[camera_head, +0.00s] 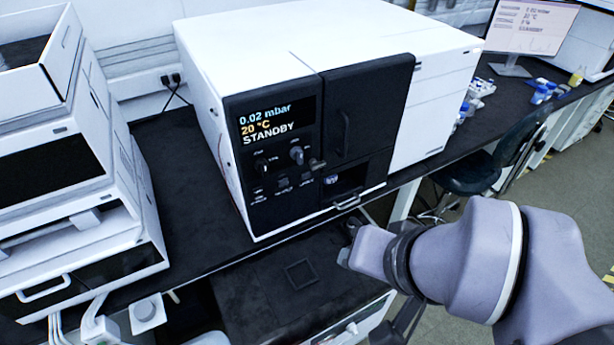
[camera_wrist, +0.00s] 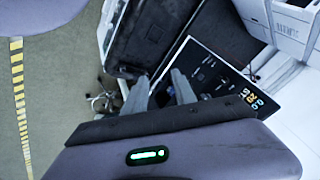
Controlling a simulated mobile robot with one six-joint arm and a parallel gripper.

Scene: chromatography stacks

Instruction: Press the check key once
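The white and black instrument (camera_head: 290,60) stands on the dark bench in the head view. Its front control panel (camera_head: 240,165) has a lit display (camera_head: 265,122) reading 0.02 mbar, 20 °C, STANDBY. Below the display are knobs and a group of small keys (camera_head: 282,184). The key labels are too small to tell which is the check key. In the wrist view, my gripper (camera_wrist: 159,76) shows two grey fingers apart with nothing between them. The panel (camera_wrist: 208,72) lies beyond and to the right of the fingers, apart from them. In the head view, my arm mostly hides the gripper.
A dark door (camera_head: 365,110) with a handle is right of the display. A white stacked unit (camera_head: 130,215) stands at left. A monitor (camera_head: 530,27), small blue-capped bottles (camera_head: 540,95) and a dark chair (camera_head: 490,165) are at right. Bare bench (camera_head: 185,165) lies between the units.

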